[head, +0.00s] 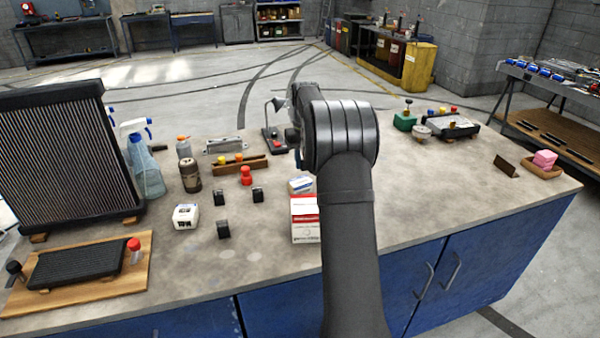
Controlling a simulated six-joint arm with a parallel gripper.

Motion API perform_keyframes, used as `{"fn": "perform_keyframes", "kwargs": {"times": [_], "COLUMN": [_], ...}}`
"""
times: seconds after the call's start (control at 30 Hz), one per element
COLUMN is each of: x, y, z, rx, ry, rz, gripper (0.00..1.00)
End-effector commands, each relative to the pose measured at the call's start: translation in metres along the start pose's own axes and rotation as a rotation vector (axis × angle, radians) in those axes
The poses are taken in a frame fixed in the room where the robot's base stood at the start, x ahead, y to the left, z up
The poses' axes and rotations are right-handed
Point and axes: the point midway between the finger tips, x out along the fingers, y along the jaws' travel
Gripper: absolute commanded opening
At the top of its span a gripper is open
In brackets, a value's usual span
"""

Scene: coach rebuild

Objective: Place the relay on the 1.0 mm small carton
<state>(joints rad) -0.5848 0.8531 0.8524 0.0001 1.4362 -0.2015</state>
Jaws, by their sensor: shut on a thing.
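My gripper (298,158) shows only as a dark sliver at the left edge of my arm, above the cartons. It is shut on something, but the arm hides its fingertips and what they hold. A small white carton with a blue label (300,186) stands just behind a taller white-and-red carton (305,229); my arm covers their right sides. The print is too small to tell which is 1.0 mm. Small black blocks that look like relays stand left of the cartons: one (219,198), another (258,195) and a nearer one (223,229).
A white box (186,217), a brown bottle (190,174) and a red piece (246,175) stand to the left. A radiator (65,155) and a wooden board (140,262) fill the far left.

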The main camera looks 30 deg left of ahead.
Motion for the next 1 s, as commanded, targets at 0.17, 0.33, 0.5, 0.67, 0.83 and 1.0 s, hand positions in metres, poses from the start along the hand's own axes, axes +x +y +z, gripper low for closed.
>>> {"fn": "perform_keyframes", "kwargs": {"times": [0.17, 0.33, 0.5, 0.67, 0.83, 1.0], "x": [0.009, 0.024, 0.048, 0.049, 0.051, 0.052], "y": [-0.011, -0.012, -0.012, -0.011, -0.011, -0.011], "z": [-0.011, -0.011, -0.01, -0.011, -0.011, -0.011], "rx": [0.001, 0.001, 0.001, 0.001, 0.001, 0.001], "ry": [0.0, -0.002, -0.002, 0.001, 0.0, 0.001], "rz": [0.0, 0.0, 0.0, 0.0, 0.0, 0.0], "gripper": [0.06, 0.06, 0.06, 0.06, 0.06, 0.5]}}
